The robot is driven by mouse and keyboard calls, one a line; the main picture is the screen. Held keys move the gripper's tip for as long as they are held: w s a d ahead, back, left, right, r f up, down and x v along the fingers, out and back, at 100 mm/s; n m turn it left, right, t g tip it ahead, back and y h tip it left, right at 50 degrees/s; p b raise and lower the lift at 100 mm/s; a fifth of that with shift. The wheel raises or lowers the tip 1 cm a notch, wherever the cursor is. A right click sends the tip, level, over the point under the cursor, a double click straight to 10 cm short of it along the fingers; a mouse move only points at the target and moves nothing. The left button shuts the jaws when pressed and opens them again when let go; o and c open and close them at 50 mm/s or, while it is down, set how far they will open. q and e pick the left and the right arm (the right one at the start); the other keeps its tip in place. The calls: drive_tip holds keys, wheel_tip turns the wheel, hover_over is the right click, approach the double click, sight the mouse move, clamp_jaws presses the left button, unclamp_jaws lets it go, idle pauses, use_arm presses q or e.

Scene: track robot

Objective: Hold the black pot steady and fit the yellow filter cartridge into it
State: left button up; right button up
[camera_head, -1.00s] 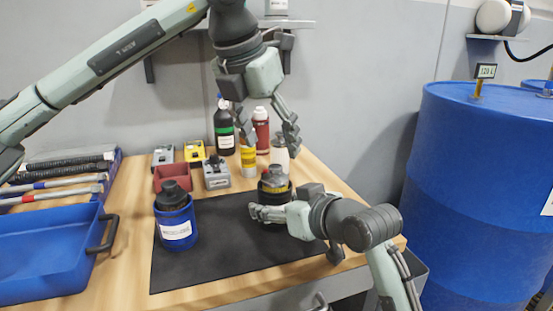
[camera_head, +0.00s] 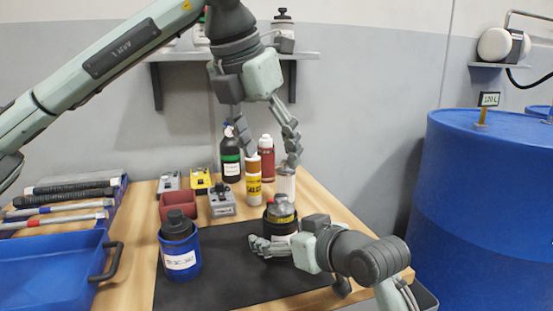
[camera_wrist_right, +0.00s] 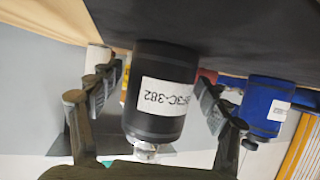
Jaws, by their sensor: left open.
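The black pot (camera_head: 270,229) stands at the right of the dark mat. My right gripper (camera_head: 275,248) reaches the pot low from the right. In the right wrist view its fingers (camera_wrist_right: 157,88) are on either side of the labelled black pot (camera_wrist_right: 160,115), with a gap visible on the left side. The cartridge's pale top (camera_wrist_right: 145,148) shows at the pot's lower end there.
A blue pot with a black top (camera_head: 180,245) stands at the mat's left. Bottles (camera_head: 253,178) and small boxes (camera_head: 222,200) line the back. A blue tray (camera_head: 50,265) is at left, blue drums (camera_head: 490,210) at right. The mat's middle (camera_head: 225,250) is clear.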

sight(284, 194)
drive_tip(key=v, duration=1.2)
drive_tip(key=shift+f, duration=0.1)
drive_tip(key=x, duration=1.2)
drive_tip(key=shift+w+a, duration=0.1)
drive_tip(key=shift+a, duration=0.05)
use_arm(q)
drive_tip(key=x, duration=0.5)
drive_tip(key=shift+w+d+f, duration=0.1)
drive_tip(key=shift+f, duration=0.2)
drive_tip(key=shift+w+d+f, duration=0.15)
drive_tip(key=shift+w+f, duration=0.1)
drive_tip(key=shift+f, duration=0.3)
drive_tip(key=shift+r, duration=0.15)
